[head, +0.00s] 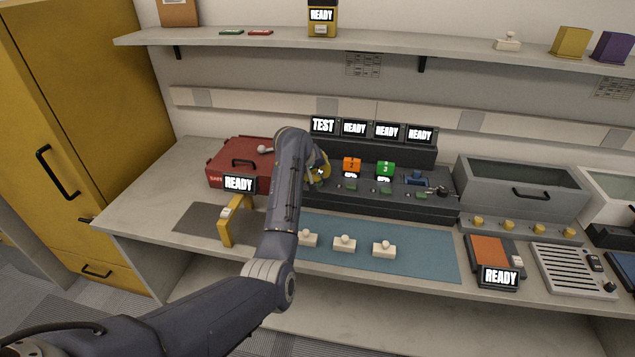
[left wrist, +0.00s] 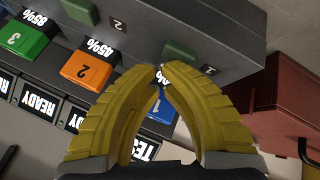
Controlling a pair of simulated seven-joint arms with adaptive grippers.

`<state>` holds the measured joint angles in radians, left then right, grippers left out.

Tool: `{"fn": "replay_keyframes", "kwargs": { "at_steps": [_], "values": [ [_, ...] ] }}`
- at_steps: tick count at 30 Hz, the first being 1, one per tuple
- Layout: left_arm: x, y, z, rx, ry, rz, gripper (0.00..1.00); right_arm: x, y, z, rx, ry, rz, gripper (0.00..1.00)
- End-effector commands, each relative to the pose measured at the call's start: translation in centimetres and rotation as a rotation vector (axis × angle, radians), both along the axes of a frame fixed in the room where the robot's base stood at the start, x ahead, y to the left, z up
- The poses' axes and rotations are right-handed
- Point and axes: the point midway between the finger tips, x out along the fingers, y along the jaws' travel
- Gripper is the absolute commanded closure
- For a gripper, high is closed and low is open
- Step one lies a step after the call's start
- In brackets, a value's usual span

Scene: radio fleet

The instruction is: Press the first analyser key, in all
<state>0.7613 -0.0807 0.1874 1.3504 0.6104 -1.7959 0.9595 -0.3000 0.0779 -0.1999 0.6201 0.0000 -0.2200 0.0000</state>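The dark analyser (head: 400,203) stands on the bench under screens; the leftmost screen (head: 323,125) reads TEST, the others READY. In the left wrist view the green first key (left wrist: 180,50), beside label 1, lies just beyond my fingertips. I cannot tell whether they touch it. My left gripper (head: 320,172) is over the analyser's left end; its yellow fingers in the left wrist view (left wrist: 160,70) are nearly tip to tip and hold nothing visible. The blue pack 1 (left wrist: 160,105) sits in its slot, partly hidden by the fingers. My right gripper is not in view.
Orange pack (head: 352,165) and green pack (head: 385,169) stand in the adjacent slots. A red case (head: 228,172) is left of the analyser. A blue mat (head: 425,262) with white stamp-like pieces lies in front. A grey bin (head: 520,185) is on the right.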

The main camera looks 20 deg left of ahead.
Motion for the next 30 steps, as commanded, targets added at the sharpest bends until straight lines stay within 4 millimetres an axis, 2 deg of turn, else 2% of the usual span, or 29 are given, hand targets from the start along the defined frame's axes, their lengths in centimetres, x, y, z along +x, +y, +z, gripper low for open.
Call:
{"fn": "replay_keyframes", "kwargs": {
  "at_steps": [14,30],
  "values": [
    [0.0,0.0,-0.1,0.0,0.001,0.0,1.0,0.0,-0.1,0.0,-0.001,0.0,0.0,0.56],
    [0.0,0.0,1.6,0.0,0.001,0.0,1.0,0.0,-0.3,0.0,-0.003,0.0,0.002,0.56]
  ]
}}
